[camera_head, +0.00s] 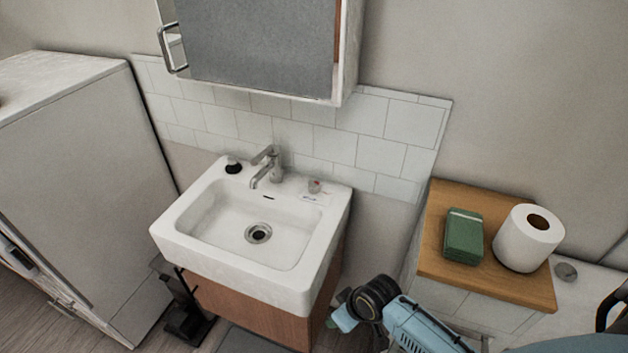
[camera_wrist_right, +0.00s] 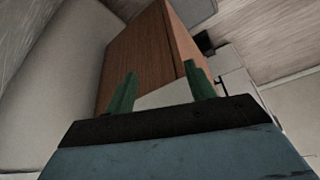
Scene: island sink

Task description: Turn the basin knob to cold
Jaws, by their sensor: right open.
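The white basin (camera_head: 258,232) stands against the tiled wall in the head view. Its grey metal faucet (camera_head: 267,166) rises at the back rim. A small knob with a reddish top (camera_head: 314,186) sits on the rim to the right of the faucet. A black round item (camera_head: 233,167) sits on the rim to the left. My right gripper (camera_head: 338,310) is low, beside the right front of the basin, apart from faucet and knob. In the right wrist view its two green fingers (camera_wrist_right: 158,92) are spread with nothing between them. My left gripper is not in view.
The basin's wooden cabinet (camera_wrist_right: 150,55) is close ahead of my right gripper. A wooden ledge (camera_head: 500,287) at right holds a green box (camera_head: 464,237) and a toilet roll (camera_head: 528,240). A mirrored cabinet (camera_head: 255,42) hangs above; a white cabinet (camera_head: 75,170) stands at left.

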